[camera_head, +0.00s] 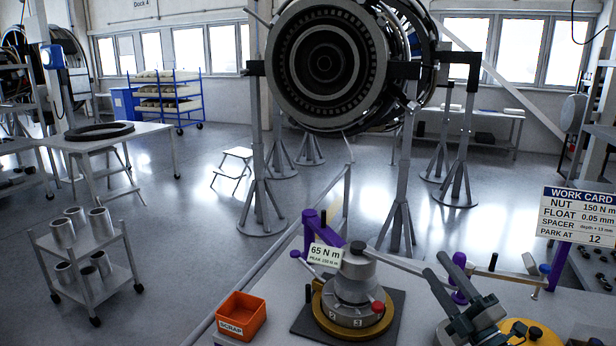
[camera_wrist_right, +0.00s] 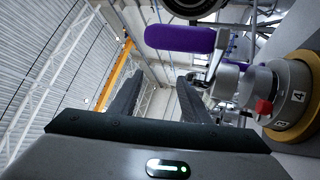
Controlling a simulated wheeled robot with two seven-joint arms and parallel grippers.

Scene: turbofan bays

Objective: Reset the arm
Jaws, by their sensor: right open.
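A grey geared device (camera_head: 355,285) with a gold ring, numbered faces and a red knob stands on a dark plate on the bench. A long grey arm (camera_head: 400,263) runs from its top to the right, toward a purple grip (camera_head: 459,290). A tag on the device reads 65 N m. My right gripper (camera_head: 443,264) is open and empty, to the right of the device, and partly overlaps the arm's far end in the view. In the right wrist view its fingers (camera_wrist_right: 158,92) stand apart; the device (camera_wrist_right: 290,95) and a purple grip (camera_wrist_right: 180,38) show beyond. My left gripper is out of view.
An orange scrap bin (camera_head: 241,316) sits on the bench left of the device. A purple bracket (camera_head: 310,232) rises behind it. A work card (camera_head: 578,215) stands at the right. A turbofan (camera_head: 335,65) on stands and a cart with cups (camera_head: 85,262) are beyond the bench.

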